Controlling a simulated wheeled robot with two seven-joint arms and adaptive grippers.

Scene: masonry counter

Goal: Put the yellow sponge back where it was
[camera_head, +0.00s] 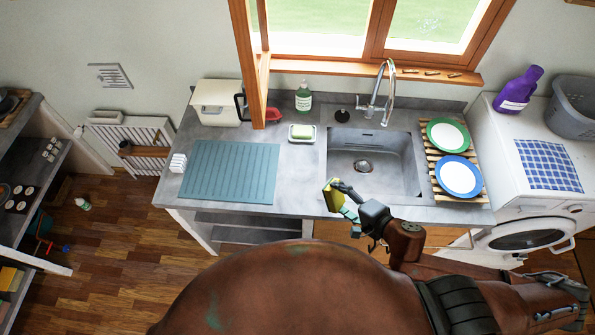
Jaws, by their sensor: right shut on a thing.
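My right gripper (343,194) is shut on the yellow sponge (331,196). It holds the sponge near the counter's front edge, just left of the sink (384,186) in the picture; I cannot tell its exact height. Part of the sponge is hidden by the fingers. A white dish (302,140) with a greenish block on it stands on the counter (305,182) behind the sponge. My left gripper is not in view.
A ribbed teal mat (230,172) lies left of the sink. A tall tap (385,88) and a green bottle (303,96) stand at the back. A wooden rack (433,156) with a green-rimmed plate (447,135) and a blue-rimmed plate (458,177) is on the right.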

